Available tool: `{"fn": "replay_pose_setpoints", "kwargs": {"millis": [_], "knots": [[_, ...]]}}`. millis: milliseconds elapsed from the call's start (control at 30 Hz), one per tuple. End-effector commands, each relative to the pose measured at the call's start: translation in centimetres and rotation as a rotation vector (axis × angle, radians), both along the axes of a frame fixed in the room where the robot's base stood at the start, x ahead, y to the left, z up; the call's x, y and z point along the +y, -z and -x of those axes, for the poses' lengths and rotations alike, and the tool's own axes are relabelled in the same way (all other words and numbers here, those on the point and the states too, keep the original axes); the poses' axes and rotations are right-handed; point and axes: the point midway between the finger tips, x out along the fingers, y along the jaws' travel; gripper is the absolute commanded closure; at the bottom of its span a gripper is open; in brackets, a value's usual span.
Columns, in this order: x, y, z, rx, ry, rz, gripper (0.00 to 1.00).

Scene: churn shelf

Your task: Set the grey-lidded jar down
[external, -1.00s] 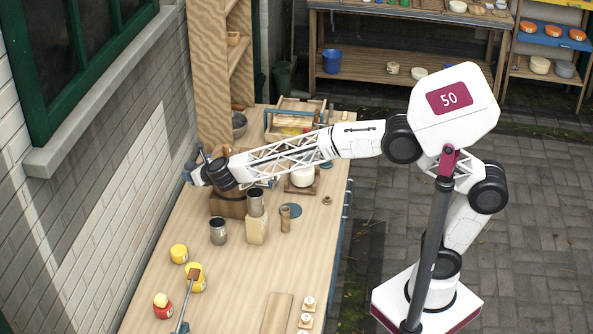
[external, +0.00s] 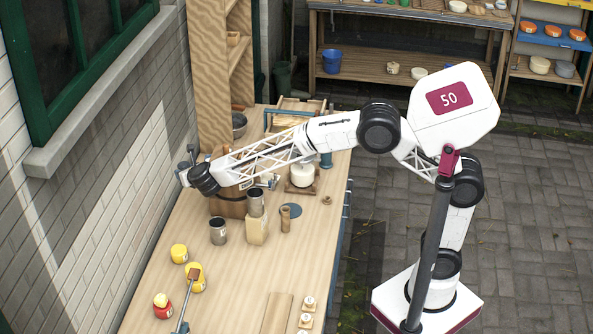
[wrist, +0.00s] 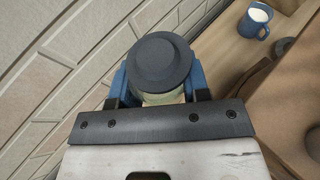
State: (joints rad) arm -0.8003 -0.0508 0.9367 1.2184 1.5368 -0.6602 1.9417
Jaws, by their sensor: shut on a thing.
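The grey-lidded jar (wrist: 163,62) shows in the wrist view, with a round dark grey lid and a pale greenish body under it. My gripper (wrist: 160,88) is shut on it, a blue finger on each side. In the external view the end of my arm (external: 190,172) is over the far left side of the workbench, close to the brick wall. I cannot make out the jar there, nor how high it is above the bench.
A wooden tub (external: 228,207) stands just right of my arm's end. Metal tins (external: 218,232) and yellow jars (external: 179,253) stand nearer. In the wrist view, a blue mug (wrist: 254,21) is at upper right, a large brown surface is at right, and the wall (wrist: 55,60) is close at left.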

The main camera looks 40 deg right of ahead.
Motion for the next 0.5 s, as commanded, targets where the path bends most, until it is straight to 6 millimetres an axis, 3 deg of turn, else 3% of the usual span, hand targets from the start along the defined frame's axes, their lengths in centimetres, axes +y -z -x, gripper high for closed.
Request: {"fn": "replay_pose_setpoints", "kwargs": {"millis": [500], "knots": [[0.8,1.4,-1.6,0.0,0.139,0.001,1.0]]}}
